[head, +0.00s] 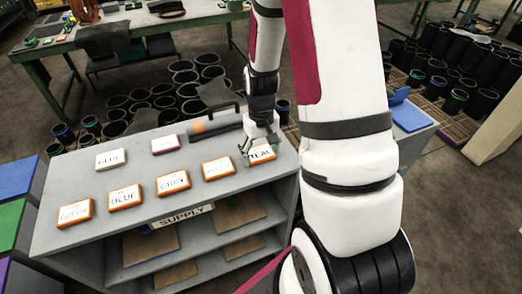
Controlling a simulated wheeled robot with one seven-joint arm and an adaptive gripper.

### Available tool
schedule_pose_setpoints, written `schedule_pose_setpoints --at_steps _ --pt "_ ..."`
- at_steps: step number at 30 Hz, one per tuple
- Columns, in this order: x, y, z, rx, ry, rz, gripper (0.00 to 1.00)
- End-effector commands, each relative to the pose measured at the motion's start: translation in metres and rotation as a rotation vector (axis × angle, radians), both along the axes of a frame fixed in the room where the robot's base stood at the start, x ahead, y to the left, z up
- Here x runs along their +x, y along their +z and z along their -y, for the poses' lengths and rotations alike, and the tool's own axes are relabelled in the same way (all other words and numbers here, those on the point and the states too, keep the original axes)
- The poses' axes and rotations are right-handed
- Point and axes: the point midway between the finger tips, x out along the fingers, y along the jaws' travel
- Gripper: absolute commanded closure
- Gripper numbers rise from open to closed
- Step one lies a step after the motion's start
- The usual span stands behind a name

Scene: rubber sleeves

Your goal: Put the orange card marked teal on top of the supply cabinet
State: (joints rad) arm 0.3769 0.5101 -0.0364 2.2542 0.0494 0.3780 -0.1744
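The orange card marked TEAL (262,155) is at the right end of the grey top of the supply cabinet (120,212), near its front edge. Its face is up and the word is readable. My gripper (259,147) is right at the card's back and left side, with its fingers pointing down. The fingers are small and partly overlap the card, so I cannot tell whether they are closed on it or whether the card touches the top.
Orange-rimmed cards marked GREY (173,183) and BLUE (124,197) lie on the cabinet top, with several other cards. A dark grey cylinder (212,126) lies along its back edge. Black sleeves (165,95) stand on the floor behind.

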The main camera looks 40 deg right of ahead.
Motion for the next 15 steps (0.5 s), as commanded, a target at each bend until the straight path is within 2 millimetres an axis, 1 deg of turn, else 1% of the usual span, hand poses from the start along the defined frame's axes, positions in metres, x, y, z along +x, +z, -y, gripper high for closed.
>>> schedule_pose_setpoints --at_steps 1,2,3,12,15 --pt "0.0002 -0.0003 0.0 0.0 0.0 0.0 0.21" --pt "0.0001 -0.0002 0.0 0.0 0.0 0.0 0.14" --pt "0.0001 -0.0001 0.0 0.0 0.0 0.0 0.1" --pt "0.0 0.0002 0.0 0.0 0.0 0.0 0.1" --pt "-0.0002 0.004 -0.0001 0.0 0.0 0.0 0.1"
